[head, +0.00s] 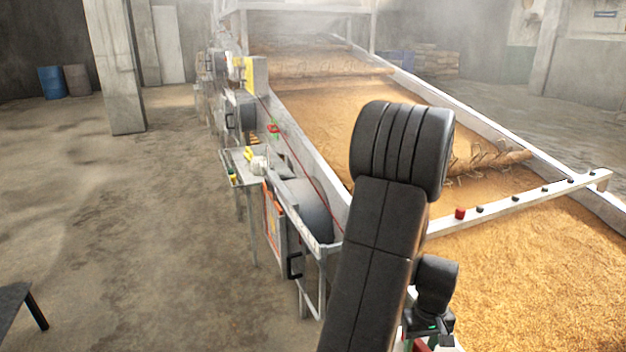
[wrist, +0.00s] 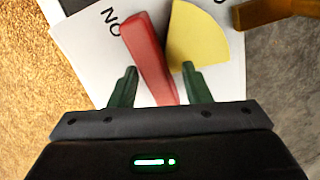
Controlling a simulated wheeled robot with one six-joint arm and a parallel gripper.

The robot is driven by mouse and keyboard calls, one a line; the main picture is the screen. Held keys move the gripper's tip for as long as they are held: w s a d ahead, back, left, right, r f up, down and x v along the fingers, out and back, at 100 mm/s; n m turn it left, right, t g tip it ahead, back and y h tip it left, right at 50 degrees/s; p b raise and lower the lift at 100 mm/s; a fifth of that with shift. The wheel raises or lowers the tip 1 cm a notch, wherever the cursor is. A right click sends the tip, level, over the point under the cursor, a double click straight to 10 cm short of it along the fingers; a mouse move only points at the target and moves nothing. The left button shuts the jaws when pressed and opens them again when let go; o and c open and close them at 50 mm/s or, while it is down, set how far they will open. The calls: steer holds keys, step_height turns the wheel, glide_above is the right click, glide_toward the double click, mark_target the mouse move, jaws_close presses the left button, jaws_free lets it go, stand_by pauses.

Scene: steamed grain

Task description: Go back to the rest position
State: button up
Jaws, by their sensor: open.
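My gripper (wrist: 158,82) is open, with its two dark green fingers spread apart in the wrist view. The lever sits over a white panel (wrist: 85,55) with black letters and a yellow sector (wrist: 197,38). In the head view my dark arm reaches across the middle, and its wrist end is low, by the near edge of the grain bed; the fingers are mostly hidden there.
The long grain bed (head: 540,255) fills the right side, with a white crossbar (head: 520,202) bearing small knobs over it. Machine boxes and a small side shelf (head: 240,168) line its left wall. The concrete floor (head: 120,230) at left is open, except a dark table corner (head: 14,298).

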steer(key=shift+a+m, duration=0.15)
steer(key=shift+m, duration=0.95)
steer(key=shift+r, duration=0.1)
